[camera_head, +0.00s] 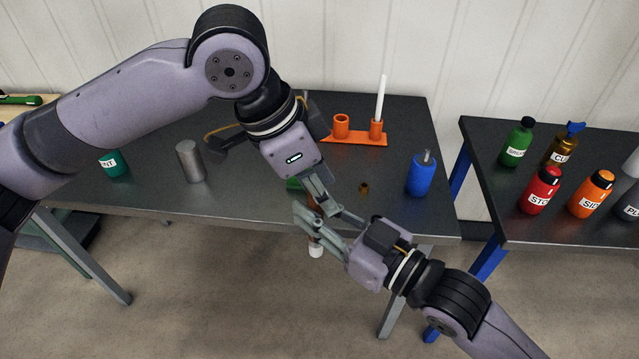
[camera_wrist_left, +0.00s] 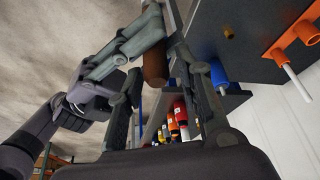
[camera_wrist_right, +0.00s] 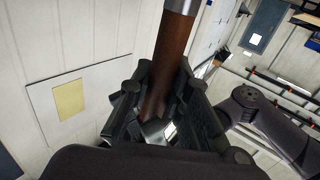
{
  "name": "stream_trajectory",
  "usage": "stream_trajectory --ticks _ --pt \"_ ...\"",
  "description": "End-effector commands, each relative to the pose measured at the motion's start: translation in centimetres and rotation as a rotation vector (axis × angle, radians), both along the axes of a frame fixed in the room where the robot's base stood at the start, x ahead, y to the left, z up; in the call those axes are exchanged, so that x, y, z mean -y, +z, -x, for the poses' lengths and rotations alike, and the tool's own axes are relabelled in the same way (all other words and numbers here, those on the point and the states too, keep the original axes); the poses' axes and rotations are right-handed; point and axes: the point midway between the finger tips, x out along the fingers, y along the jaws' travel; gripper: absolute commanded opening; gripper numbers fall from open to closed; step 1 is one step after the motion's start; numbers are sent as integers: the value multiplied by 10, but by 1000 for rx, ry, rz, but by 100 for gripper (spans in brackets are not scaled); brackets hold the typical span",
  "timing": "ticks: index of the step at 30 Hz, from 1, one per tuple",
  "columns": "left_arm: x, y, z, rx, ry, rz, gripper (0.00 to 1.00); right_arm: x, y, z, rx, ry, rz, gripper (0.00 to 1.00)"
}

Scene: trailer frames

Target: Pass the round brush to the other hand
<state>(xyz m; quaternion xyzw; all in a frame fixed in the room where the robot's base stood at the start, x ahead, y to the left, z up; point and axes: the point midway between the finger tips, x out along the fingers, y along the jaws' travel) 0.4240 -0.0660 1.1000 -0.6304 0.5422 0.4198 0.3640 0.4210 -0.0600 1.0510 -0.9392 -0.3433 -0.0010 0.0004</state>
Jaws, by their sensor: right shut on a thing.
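The round brush has a brown handle and a white tip (camera_head: 316,250) that hangs below the grippers, in front of the table edge. My right gripper (camera_head: 317,214) is shut on the brush; its brown handle runs between the fingers in the right wrist view (camera_wrist_right: 168,62), with a silver band at the top. My left gripper (camera_head: 311,195) is just above the right one, its fingers spread. In the left wrist view the brown handle (camera_wrist_left: 155,66) shows near the open left fingers, partly covered by the right fingers. I cannot tell whether the left fingers touch it.
The dark table (camera_head: 250,205) behind carries a metal cylinder (camera_head: 191,161), a teal bottle (camera_head: 114,164), an orange holder (camera_head: 355,137) with a white stick, a blue bottle (camera_head: 421,175) and a small brown ring (camera_head: 364,188). Several labelled bottles stand on the right table (camera_head: 520,226).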

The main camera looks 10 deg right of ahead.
Motion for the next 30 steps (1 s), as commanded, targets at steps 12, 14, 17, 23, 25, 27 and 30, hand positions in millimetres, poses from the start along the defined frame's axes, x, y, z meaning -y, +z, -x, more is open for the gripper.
stream_trajectory --ticks 12,14,17,23,25,27,30 --pt "0 0 -1 1 1 0 3 0 0 0 0 0 0 0" --pt "0 0 -1 1 2 0 0 0 0 0 0 0 0 0" --pt "0 1 -1 1 2 0 0 0 0 0 0 0 0 0" --pt "0 1 -1 1 2 0 0 0 0 0 0 0 0 30" --pt "0 1 -1 1 2 0 0 0 0 0 0 0 0 34" --pt "0 0 0 1 1 0 0 0 0 0 0 0 0 39" --pt "0 1 0 1 0 0 0 0 0 0 0 0 0 41"
